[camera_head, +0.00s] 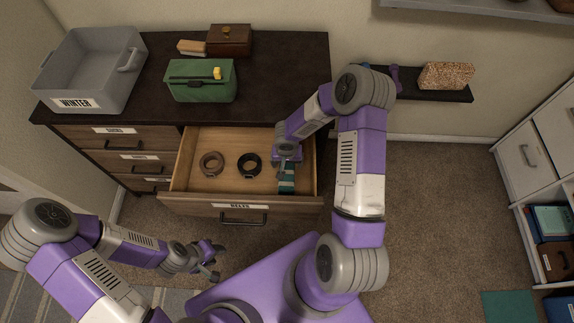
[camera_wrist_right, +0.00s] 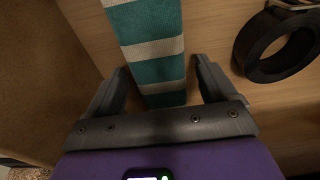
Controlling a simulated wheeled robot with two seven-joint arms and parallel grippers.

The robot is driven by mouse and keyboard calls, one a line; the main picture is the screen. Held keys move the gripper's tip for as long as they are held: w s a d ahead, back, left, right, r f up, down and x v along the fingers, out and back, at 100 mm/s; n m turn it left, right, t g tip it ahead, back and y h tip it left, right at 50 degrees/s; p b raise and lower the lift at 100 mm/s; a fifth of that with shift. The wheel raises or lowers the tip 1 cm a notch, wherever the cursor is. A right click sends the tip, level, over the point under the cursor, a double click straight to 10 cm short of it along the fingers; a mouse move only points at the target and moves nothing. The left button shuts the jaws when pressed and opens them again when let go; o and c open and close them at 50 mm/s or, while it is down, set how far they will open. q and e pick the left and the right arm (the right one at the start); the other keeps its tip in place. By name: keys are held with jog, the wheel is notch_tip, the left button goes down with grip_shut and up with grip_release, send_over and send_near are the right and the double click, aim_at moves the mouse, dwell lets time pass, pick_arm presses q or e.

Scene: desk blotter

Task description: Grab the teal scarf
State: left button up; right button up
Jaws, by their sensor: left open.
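The teal scarf (camera_head: 287,182) with pale stripes lies in the open drawer marked "BELTS" (camera_head: 165,193), near its right side. In the right wrist view the scarf (camera_wrist_right: 150,45) runs down between the two fingers of my right gripper (camera_wrist_right: 160,78). The fingers are apart, one on each side of it, with a gap at the right finger. In the head view my right gripper (camera_head: 287,160) is down in the drawer and covers part of the scarf. My left gripper (camera_head: 214,262) is open and empty, in front of the drawer.
A brown rolled belt (camera_head: 211,163) and a black rolled belt (camera_head: 249,164) lie left of the scarf; the black one (camera_wrist_right: 270,70) also shows in the wrist view. On the dresser top stand a grey "WINTER" bin (camera_head: 107,80), a green box (camera_head: 200,92) and a wooden box (camera_head: 229,48).

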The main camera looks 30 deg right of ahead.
jog(key=c, duration=0.9)
jog(key=shift+r, duration=0.1)
